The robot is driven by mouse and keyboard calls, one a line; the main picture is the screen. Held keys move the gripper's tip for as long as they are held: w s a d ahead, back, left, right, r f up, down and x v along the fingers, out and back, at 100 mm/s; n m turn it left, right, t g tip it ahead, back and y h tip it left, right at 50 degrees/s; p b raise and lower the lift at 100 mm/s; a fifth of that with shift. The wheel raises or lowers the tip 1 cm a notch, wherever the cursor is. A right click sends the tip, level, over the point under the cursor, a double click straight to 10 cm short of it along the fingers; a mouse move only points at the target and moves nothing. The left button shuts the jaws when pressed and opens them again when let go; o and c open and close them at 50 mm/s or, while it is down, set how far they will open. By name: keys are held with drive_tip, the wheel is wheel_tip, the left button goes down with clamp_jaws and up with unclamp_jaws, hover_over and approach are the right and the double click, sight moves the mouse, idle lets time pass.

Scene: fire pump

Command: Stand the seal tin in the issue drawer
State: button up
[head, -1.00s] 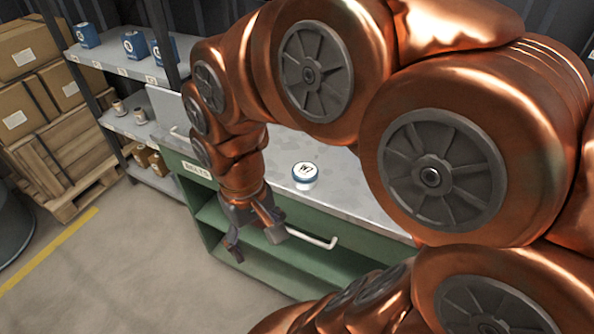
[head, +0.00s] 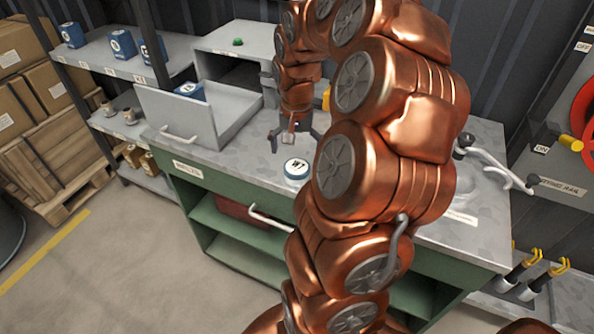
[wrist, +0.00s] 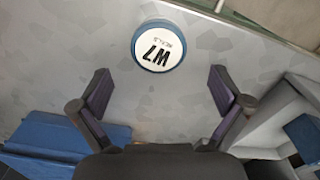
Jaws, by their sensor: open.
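My gripper (head: 296,140) is open and empty, behind the tin in the head view. In the wrist view, the tin (wrist: 158,46) lies beyond the spread fingertips (wrist: 160,88), roughly centred between them and not touching.
A grey cabinet (head: 236,38) with a small green item on top stands behind the drawer. A handle (head: 268,218) sticks out from the green bench front. Shelves with blue boxes (head: 122,44) are at left. Bare bench top lies between drawer and tin.

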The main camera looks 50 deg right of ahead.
sight(297, 167)
drive_tip(key=shift+s+a+f+p, duration=0.1)
drive_tip(key=shift+f+p, duration=0.2)
drive_tip(key=shift+f, duration=0.4)
drive_tip(key=shift+s+a+f+p, duration=0.1)
drive_tip(key=shift+f+p, duration=0.2)
drive_tip(key=shift+f, duration=0.35)
drive_tip(key=shift+f+p, duration=0.55)
drive_tip(key=shift+f, duration=1.3)
drive_tip(key=c, duration=1.4)
drive_tip(key=shift+r, duration=0.1)
drive_tip(key=shift+c, duration=0.2)
